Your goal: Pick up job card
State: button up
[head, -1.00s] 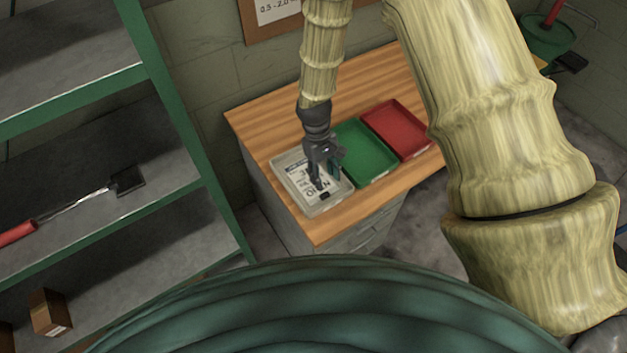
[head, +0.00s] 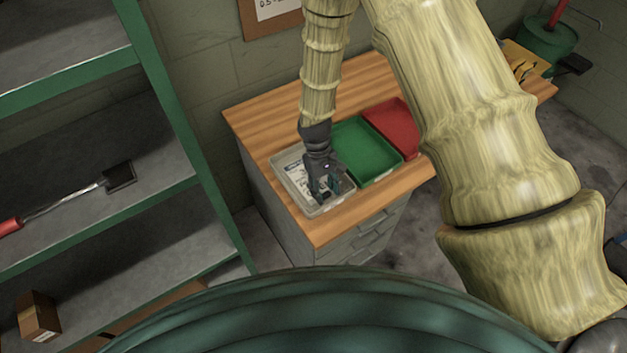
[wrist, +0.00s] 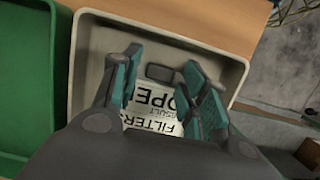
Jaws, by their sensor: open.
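The job card (wrist: 155,100) is a white sheet with black print, "OPEN" and "FILTER" among it, and a small dark tab (wrist: 160,72) stands by its far edge. It lies in a pale, shallow tray (wrist: 241,68) and shows in the head view (head: 294,172), partly covered by my gripper. My gripper (head: 328,194) is over the tray, pointing down. In the wrist view, its teal-padded fingers (wrist: 162,62) are apart, one on each side of the card's visible print and the tab. Nothing is held. I cannot tell whether the fingertips touch the card.
A green tray (head: 368,152) and a red tray (head: 396,126) stand beside the pale tray on the wooden bench top (head: 262,117). A green-framed shelf (head: 165,110) stands at the left. Bare bench top shows around the trays.

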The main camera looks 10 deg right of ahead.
jog(key=c, duration=0.7)
jog(key=shift+s+d+r+p+v, duration=0.1)
jog(key=shift+s+p+v, duration=0.2)
jog(key=shift+p+v, duration=0.8)
jog(key=shift+s+d+r+p+v, duration=0.1)
jog(key=shift+s+p+v, duration=0.4)
jog(key=shift+v, duration=1)
jog(key=shift+s+d+r+p+v, duration=0.1)
jog(key=shift+d+p+v, duration=0.05)
jog(key=shift+p+v, duration=1.05)
jog(key=shift+w, duration=0.1)
